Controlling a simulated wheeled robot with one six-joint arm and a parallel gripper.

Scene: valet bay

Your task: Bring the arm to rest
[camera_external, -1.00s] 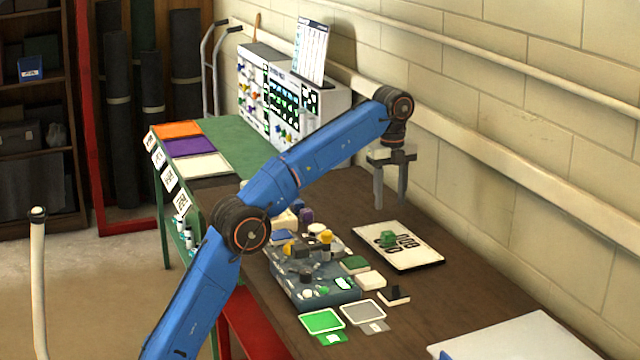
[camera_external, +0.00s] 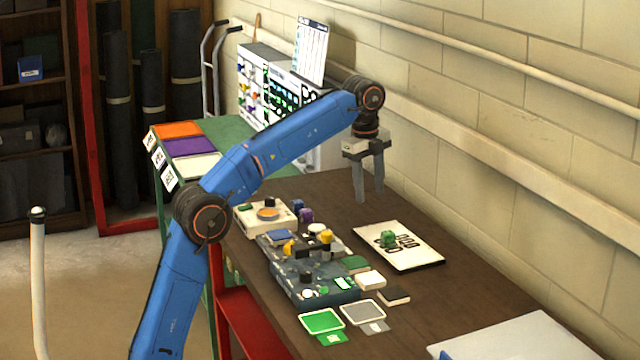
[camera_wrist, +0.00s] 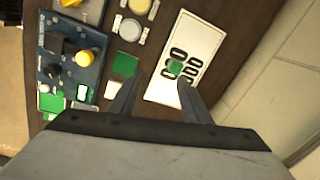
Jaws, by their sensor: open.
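My blue arm reaches over the brown table (camera_external: 440,290) from the lower left. My gripper (camera_external: 369,198) hangs fingers down in the air above the table, behind and left of the white board. Its two fingers are apart, with nothing between them. In the wrist view my gripper (camera_wrist: 158,88) also shows parted fingers, with the white board beyond and partly between them. The white board (camera_external: 420,257) with black oval marks lies flat on the table, and a small green object (camera_external: 388,239) rests on it.
A grey-blue tray (camera_external: 318,296) of small parts stands on the table, with green and grey pads (camera_external: 322,321) in front. A white panel (camera_external: 515,340) lies at the front right. A cabinet of coloured keys (camera_external: 254,85) stands at the back. The block wall (camera_external: 530,130) bounds the right.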

